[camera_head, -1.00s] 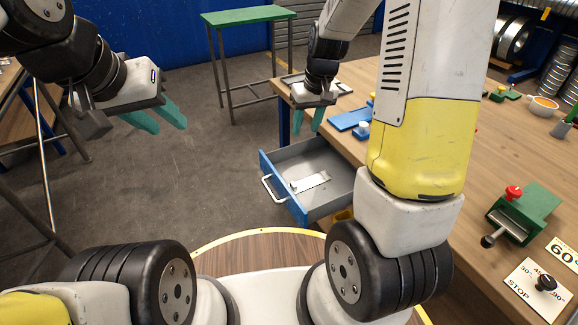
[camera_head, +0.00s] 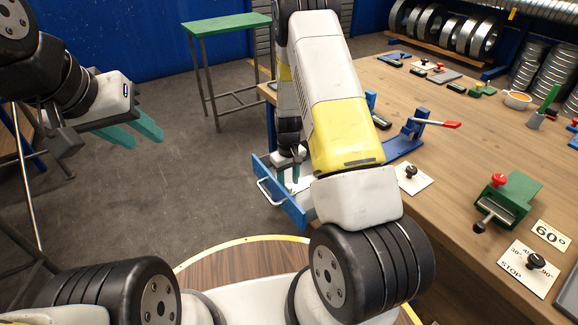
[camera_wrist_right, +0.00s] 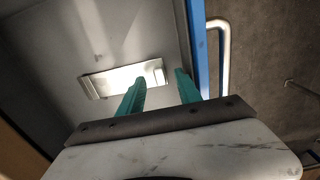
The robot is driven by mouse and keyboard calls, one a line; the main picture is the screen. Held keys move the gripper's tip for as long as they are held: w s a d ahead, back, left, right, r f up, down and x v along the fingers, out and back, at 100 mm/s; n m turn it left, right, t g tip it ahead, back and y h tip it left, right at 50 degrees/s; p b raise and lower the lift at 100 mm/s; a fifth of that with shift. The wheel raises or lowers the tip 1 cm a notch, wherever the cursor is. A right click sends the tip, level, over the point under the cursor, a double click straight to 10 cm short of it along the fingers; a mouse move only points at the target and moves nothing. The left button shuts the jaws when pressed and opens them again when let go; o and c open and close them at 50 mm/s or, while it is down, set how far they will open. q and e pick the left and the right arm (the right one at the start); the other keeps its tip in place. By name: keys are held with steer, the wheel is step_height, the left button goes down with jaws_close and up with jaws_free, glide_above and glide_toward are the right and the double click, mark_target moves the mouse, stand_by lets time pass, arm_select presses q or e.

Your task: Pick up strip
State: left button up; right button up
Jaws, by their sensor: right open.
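The strip (camera_wrist_right: 125,79) is a short, shiny metal piece lying flat on the grey floor of the open drawer in the right wrist view. My right gripper (camera_wrist_right: 160,88) is open, its teal fingers pointing toward the strip, with nothing between them. The fingertips overlap the strip's lower edge in the picture; I cannot tell whether they touch it. In the head view my right gripper (camera_head: 288,176) is down at the drawer, and my arm hides most of the drawer's inside. My left gripper (camera_head: 140,132) hangs empty at the left, its teal fingers apart.
The blue drawer front (camera_head: 280,192) with its white handle (camera_head: 268,191) bounds the drawer. The wooden table (camera_head: 450,140) carries a blue lever tool (camera_head: 408,138), a green clamp (camera_head: 512,200) and angle cards. A green-topped stand (camera_head: 228,23) is behind.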

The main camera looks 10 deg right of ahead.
step_height(320, 180, down, 2)
steer(key=shift+c, duration=0.2)
jaws_close()
steer(key=shift+r, duration=0.15)
step_height(320, 180, up, 17)
stand_by(1.1)
